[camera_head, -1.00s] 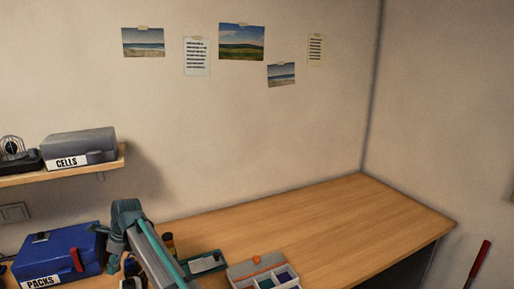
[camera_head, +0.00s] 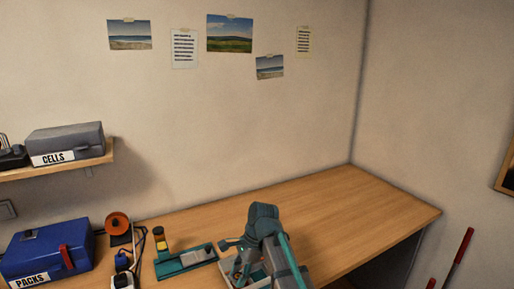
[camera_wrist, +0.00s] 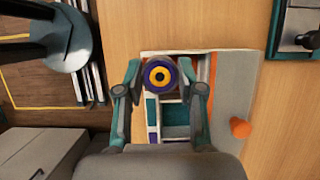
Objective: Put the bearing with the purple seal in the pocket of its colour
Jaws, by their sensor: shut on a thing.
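My gripper (camera_wrist: 160,76) is shut on a round bearing (camera_wrist: 160,86), seen end-on in the wrist view. The pale sorting tray (camera_wrist: 228,82) lies beyond the bearing in this view. A teal pocket (camera_wrist: 176,114) and a strip of purple (camera_wrist: 152,132) show between my fingers. The bearing and fingers hide part of the tray. I cannot tell the height of the bearing above it. In the head view my arm covers much of the tray.
An orange knob (camera_wrist: 240,128) stands at the tray's side. The bench's right side (camera_head: 350,205) is clear.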

